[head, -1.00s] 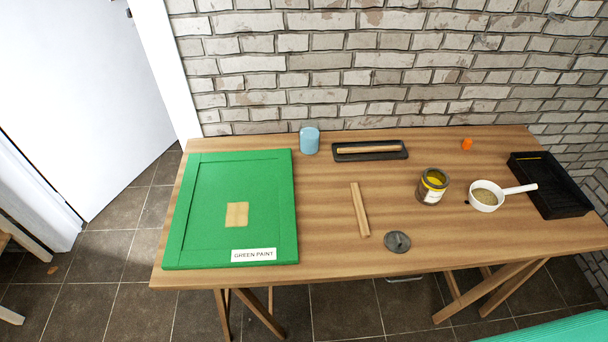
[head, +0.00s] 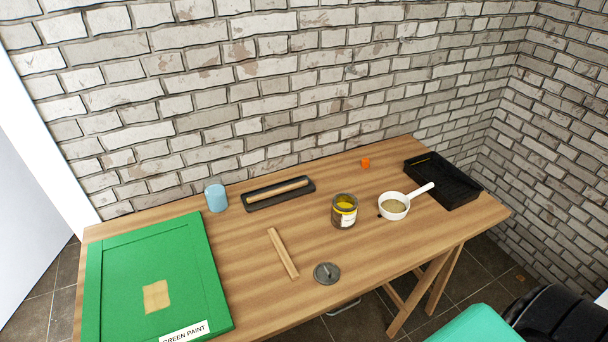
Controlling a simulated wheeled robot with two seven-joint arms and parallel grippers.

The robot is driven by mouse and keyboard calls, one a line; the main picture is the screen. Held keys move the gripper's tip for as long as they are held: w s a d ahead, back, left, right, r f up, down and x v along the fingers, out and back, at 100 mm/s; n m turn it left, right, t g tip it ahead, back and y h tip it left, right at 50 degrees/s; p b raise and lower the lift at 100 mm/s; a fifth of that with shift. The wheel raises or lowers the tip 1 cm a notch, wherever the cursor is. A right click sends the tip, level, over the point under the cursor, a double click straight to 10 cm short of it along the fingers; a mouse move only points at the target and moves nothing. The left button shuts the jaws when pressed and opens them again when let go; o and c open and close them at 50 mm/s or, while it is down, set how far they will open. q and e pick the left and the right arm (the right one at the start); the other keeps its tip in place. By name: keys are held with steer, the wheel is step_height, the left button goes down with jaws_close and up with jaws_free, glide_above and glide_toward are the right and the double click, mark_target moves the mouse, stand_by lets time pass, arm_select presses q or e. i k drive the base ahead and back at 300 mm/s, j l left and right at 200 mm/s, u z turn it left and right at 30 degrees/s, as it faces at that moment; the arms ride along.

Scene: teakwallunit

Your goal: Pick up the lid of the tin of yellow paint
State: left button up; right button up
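The tin of yellow paint (head: 344,212) stands open on the wooden table, with yellow paint showing inside. A round grey lid (head: 326,273) lies flat on the table near the front edge, in front of the tin and apart from it. Neither gripper shows in the head view. A teal and black part of my own body shows at the bottom right.
The table (head: 290,222) also holds a green panel (head: 182,262), a wooden stick (head: 283,253), a black tray with a stick (head: 277,194), a blue cup (head: 216,197), a white pan (head: 394,206), an orange item (head: 365,163) and a black paint tray (head: 442,180). A brick wall stands behind.

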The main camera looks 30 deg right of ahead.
mark_target(326, 272)
steer(key=z, duration=1.1)
steer(key=i+j+u, duration=0.3)
steer(key=i+l, duration=0.1)
